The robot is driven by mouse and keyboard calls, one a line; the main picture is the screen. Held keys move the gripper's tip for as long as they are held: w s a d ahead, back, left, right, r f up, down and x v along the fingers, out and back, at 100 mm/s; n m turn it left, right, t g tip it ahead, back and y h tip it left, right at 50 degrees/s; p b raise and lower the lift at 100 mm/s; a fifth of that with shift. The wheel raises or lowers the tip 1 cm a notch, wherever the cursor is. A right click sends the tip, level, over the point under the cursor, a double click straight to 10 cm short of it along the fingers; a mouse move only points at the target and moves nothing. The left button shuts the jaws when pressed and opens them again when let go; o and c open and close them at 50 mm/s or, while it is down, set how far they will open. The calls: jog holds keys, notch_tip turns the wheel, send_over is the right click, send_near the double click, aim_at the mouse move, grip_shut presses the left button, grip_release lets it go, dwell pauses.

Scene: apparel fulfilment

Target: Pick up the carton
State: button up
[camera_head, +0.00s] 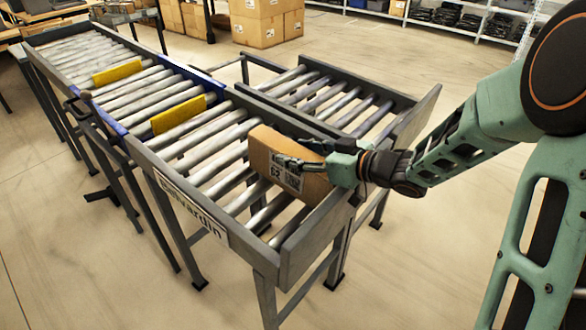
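A brown cardboard carton (262,148) with a white printed label sits on the rollers at the near right end of the conveyor (180,195). It looks slightly tilted. My gripper (308,154) reaches in from the right at the carton. One finger lies across the carton's near labelled face, and another part is at its top or far side. The fingers look spread around the carton. Part of the carton's right side is hidden by my gripper, and I cannot tell whether both fingers press on it.
Two yellow blocks (178,115) (117,72) stand on the rollers farther left. A second roller section (325,95) adjoins behind the carton. The conveyor's raised end rail (318,228) is close to the carton. Stacked boxes (265,22) and shelves stand at the back. The floor at right is clear.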

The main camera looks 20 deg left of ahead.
grip_shut()
jog(key=shift+r, duration=0.1)
jog(key=shift+r, duration=0.1)
